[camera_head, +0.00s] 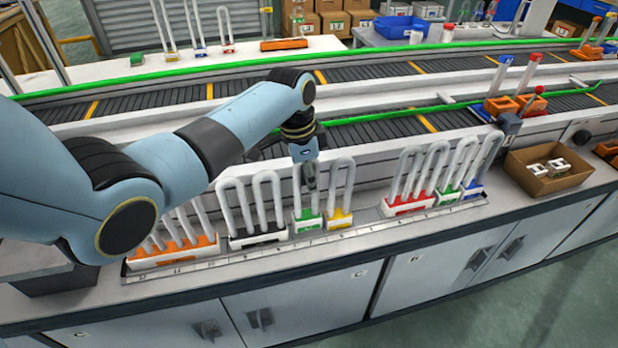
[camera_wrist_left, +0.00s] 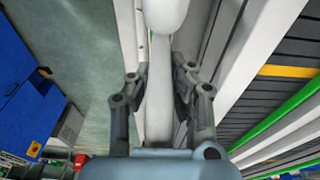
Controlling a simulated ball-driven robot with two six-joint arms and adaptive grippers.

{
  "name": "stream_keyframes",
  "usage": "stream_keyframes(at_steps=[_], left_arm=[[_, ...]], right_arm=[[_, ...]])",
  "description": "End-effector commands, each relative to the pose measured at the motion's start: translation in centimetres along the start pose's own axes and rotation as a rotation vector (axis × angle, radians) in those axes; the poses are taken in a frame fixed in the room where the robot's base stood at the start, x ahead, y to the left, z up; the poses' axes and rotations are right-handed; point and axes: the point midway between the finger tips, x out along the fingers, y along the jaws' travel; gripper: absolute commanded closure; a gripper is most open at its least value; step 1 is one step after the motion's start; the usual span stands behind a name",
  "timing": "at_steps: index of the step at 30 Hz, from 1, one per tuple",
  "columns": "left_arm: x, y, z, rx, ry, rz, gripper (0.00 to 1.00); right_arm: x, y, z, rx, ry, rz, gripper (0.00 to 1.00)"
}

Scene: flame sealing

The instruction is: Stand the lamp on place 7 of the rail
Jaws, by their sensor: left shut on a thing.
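My left gripper (camera_head: 309,178) is shut on a white U-shaped tube lamp with a green base (camera_head: 307,222). In the left wrist view the white tube (camera_wrist_left: 160,75) runs between the two fingers (camera_wrist_left: 158,100). The held lamp is upright at the rail (camera_head: 365,222), between a black-based lamp (camera_head: 257,238) and a yellow-based lamp (camera_head: 340,219). I cannot tell whether its base touches the rail. Part of its tube is hidden by the gripper. The rail's place numbers are too small to read surely. My right gripper is out of view.
An orange-based lamp (camera_head: 172,252) stands at the rail's left. Red-based (camera_head: 407,206), green-based (camera_head: 447,196) and blue-based (camera_head: 472,191) lamps stand at its right. A bare stretch of rail lies between yellow and red. A cardboard box (camera_head: 550,184) is farther right. A conveyor (camera_head: 380,131) runs behind.

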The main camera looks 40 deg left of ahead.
Motion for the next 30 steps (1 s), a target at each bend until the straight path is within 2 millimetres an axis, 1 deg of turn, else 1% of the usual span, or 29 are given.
stream_keyframes(at_steps=[14, 30], left_arm=[[0.2, 0.0, 0.0, 0.001, 0.001, 0.000, 1.00], [1.4, 0.0, 0.2, 0.002, 0.000, 0.000, 1.00]], right_arm=[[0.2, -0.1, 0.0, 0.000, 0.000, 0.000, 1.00], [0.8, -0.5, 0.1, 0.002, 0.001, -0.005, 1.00]])
